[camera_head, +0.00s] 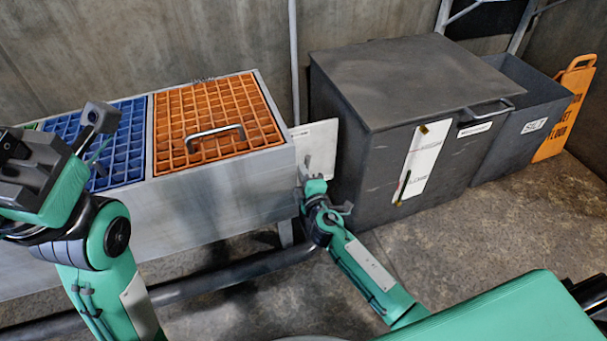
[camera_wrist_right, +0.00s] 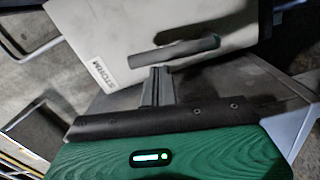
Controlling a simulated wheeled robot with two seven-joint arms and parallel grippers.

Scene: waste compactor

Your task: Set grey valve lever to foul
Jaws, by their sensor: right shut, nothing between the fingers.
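The grey valve lever (camera_wrist_right: 175,53) shows in the right wrist view as a dark grey bar in front of a pale plate (camera_wrist_right: 115,35). The plate reads "STORM" near its left edge; no "foul" mark is readable. The plate (camera_head: 318,147) also shows in the head view, where I cannot make out the lever. My right gripper (camera_wrist_right: 158,74) is shut and empty, its fingertips just below the lever in the picture; I cannot tell if they touch. It is low by the plate in the head view (camera_head: 314,187). My left gripper (camera_head: 100,118) is raised at the left, its jaw state unclear.
A metal trough (camera_head: 215,200) with blue (camera_head: 115,140) and orange grates (camera_head: 215,120) stands left of the plate. A dark lidded bin (camera_head: 400,90) stands close on its right, then a silt bin (camera_head: 520,120) and an orange floor sign (camera_head: 565,115). A pipe (camera_head: 240,270) runs low in front.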

